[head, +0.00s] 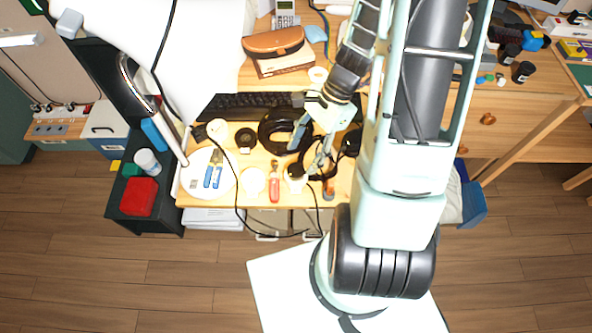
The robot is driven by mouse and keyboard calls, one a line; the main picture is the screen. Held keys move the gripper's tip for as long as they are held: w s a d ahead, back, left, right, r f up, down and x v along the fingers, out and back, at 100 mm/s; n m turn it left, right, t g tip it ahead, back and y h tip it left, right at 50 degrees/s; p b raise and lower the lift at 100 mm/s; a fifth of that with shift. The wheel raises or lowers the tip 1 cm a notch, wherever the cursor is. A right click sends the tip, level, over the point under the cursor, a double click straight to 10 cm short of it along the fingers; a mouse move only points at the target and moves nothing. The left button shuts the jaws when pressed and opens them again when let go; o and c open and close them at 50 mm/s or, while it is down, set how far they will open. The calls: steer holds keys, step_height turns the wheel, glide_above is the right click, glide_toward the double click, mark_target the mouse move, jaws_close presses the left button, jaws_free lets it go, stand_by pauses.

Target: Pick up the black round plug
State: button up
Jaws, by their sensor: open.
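A small black round piece (295,170), which looks like the black round plug, sits at the front part of the wooden desk (225,195), on or against a pale round object. A dark cable runs close by it. Another small black round item (245,138) lies farther left, so I cannot be sure which is the plug. My gripper (305,160) is open, fingers pointing down over the desk, with its tips close to the black piece at the front. I cannot tell their height or any contact. My arm hides the desk to the right.
A coil of black cable (277,130) lies left of my gripper, with a black keyboard (240,106) behind. A brown case (273,42) stands at the back.

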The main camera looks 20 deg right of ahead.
mark_target(296, 169)
steer(key=b+x, duration=0.1)
steer(key=x, duration=0.4)
steer(key=shift+c, duration=0.5)
steer(key=c, duration=1)
steer(key=shift+w, duration=0.1)
